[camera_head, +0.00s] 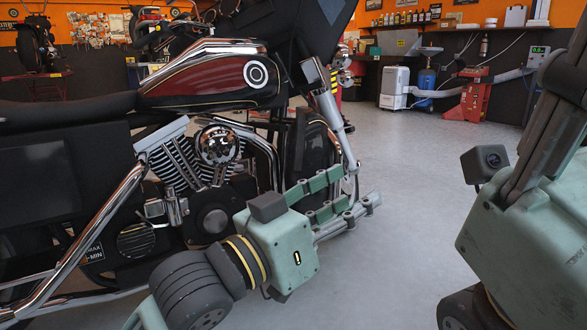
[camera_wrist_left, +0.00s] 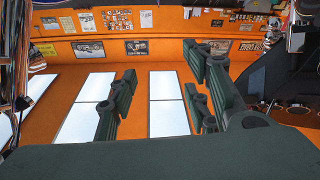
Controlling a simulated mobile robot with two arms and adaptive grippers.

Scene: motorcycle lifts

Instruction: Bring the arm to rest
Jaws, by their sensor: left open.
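My left gripper (camera_head: 358,188) reaches in from the lower left in the head view, beside the motorcycle's engine. Its green fingers are apart, pointing right, with nothing between them. In the left wrist view its fingers (camera_wrist_left: 160,105) are also spread and empty, with the orange wall and bright panels behind. My right gripper (camera_head: 530,215) fills the right edge of the head view, partly cut off. Its green body and dark links show close up, but the fingertips do not show clearly.
A dark red and chrome motorcycle (camera_head: 215,85) stands at the left, close behind my left gripper in the head view. Open grey floor (camera_head: 415,170) lies between the arms. A white machine (camera_head: 394,87), blue cylinder (camera_head: 426,82) and red stand (camera_head: 474,98) are at the back wall.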

